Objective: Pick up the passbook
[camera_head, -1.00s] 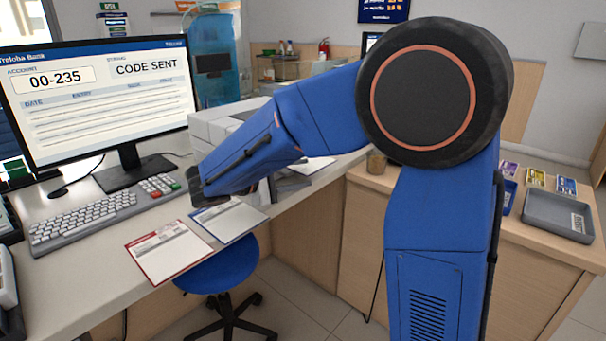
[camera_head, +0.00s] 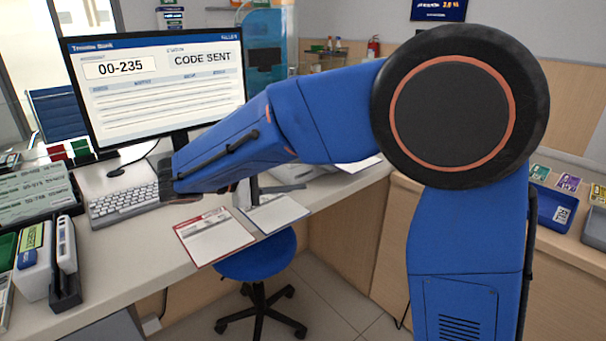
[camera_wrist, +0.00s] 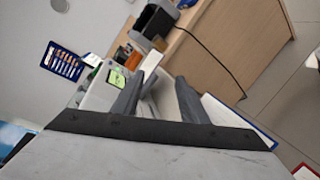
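I cannot tell for sure which item is the passbook. At the left edge of the head view, a dark tray (camera_head: 77,190) holds pale green slips with printed numbers. In front of it, slim booklet-like items (camera_head: 32,243) stand upright in a holder. My gripper (camera_wrist: 160,79) shows in the wrist view with its two grey fingers apart and nothing visible held between them. In the head view my forearm hides most of it, above the counter near the keyboard (camera_head: 125,200).
A red-edged form (camera_head: 215,238) and a blue-edged form (camera_head: 275,214) lie at the counter's front edge. A monitor (camera_head: 160,90) stands behind the keyboard. A blue stool (camera_head: 258,262) stands below. A blue tray (camera_head: 552,208) is on the right counter.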

